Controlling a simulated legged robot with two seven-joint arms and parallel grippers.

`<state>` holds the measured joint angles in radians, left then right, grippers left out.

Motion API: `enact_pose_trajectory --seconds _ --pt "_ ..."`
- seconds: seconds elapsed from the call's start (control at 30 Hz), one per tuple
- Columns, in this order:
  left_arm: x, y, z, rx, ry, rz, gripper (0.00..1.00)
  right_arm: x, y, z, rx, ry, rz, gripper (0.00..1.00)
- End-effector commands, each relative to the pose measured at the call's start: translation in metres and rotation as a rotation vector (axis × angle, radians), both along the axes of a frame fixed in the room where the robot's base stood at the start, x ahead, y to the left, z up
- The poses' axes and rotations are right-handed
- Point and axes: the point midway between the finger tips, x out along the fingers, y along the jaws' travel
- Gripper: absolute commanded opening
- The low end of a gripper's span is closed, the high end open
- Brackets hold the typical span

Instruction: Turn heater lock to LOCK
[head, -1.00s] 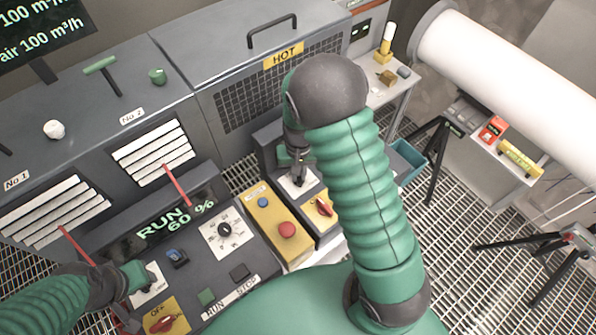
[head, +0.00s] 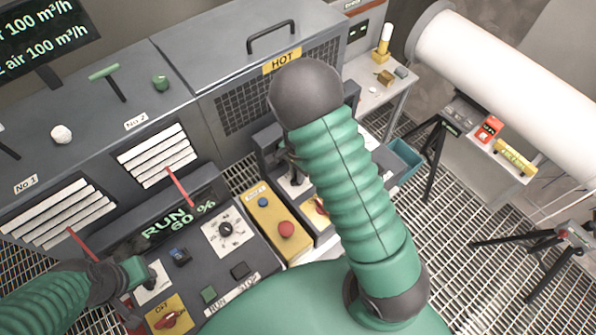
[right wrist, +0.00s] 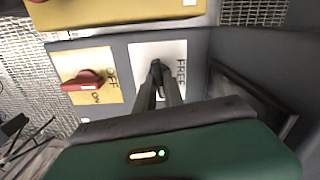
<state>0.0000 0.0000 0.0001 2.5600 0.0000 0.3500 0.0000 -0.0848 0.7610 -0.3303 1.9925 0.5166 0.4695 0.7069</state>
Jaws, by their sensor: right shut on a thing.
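The heater lock is a small black knob (right wrist: 156,67) on a white plate (right wrist: 176,52) marked FREE in the right wrist view. A LOCK mark does not show. My right gripper (right wrist: 159,82) is shut on the knob, its dark fingers reaching it from below in that view. In the head view the white plate (head: 289,190) is partly visible, and my right arm covers much of the gripper. My left gripper (head: 143,277) is at lower left in the head view, close to another white plate on the console; its fingers are too hidden to judge.
Beside the lock is a red OFF/ON switch (right wrist: 88,80) on a yellow plate. A yellow box (head: 270,222) with a red button (head: 286,230) stands left of the heater panel. The HOT cabinet (head: 235,75) rises behind. A tripod and white duct (head: 500,80) are at right.

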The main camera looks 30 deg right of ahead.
Motion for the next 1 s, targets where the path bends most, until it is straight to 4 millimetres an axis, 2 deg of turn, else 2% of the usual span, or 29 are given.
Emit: enact_pose_trajectory --seconds 0.33,0.87,0.9,1.0 --pt "0.0000 0.0000 0.0068 0.000 0.000 0.000 0.36 0.0011 0.0010 0.0008 0.001 -0.002 -0.147 0.00" --pt "0.0000 0.0000 0.0073 0.000 0.000 0.000 0.36 0.0018 0.0011 0.0005 0.001 -0.002 -0.175 0.00" --pt "0.0000 0.0000 0.0073 0.000 0.000 0.000 0.36 0.0019 0.0012 0.0006 0.001 -0.002 -0.175 0.14" --pt "-0.0001 0.0000 0.0073 0.000 0.000 0.000 0.36 0.0017 0.0010 0.0005 0.001 -0.002 -0.174 0.27"
